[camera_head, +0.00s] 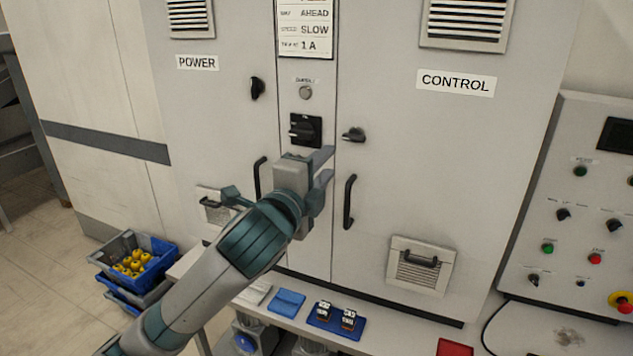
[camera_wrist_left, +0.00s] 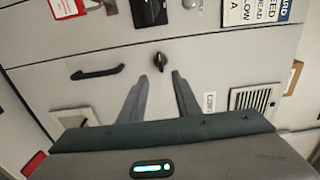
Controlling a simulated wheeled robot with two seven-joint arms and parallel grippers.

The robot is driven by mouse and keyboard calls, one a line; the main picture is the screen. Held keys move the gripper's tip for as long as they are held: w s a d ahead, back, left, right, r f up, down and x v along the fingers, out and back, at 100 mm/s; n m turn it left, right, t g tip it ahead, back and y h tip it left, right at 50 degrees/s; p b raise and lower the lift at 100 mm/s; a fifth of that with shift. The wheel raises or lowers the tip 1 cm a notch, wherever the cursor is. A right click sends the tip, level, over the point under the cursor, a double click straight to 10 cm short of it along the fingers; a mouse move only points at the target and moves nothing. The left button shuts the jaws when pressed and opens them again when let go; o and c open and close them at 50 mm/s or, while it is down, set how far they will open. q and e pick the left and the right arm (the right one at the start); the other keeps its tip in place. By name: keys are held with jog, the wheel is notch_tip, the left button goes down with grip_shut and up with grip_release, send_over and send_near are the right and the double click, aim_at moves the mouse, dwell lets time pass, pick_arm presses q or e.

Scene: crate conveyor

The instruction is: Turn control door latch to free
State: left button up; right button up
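The control door latch (camera_head: 353,134) is a small dark knob on the cabinet's CONTROL door, near its left edge. In the head view its lever lies roughly horizontal. My left gripper (camera_head: 328,162) is below and slightly left of it, open and empty. In the left wrist view the latch (camera_wrist_left: 161,62) appears just beyond the gap between my left fingertips (camera_wrist_left: 161,78), apparently not touched. My right gripper is in neither view.
The door handle (camera_head: 349,202) is below the latch. A black rotary switch (camera_head: 305,130) is to its left, and the POWER door latch (camera_head: 257,88) stands upright farther left. A shelf with blue trays (camera_head: 337,319) runs below; a control panel (camera_head: 577,210) stands right.

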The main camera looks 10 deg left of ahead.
pick_arm(q)
jog(key=shift+v, duration=1.7)
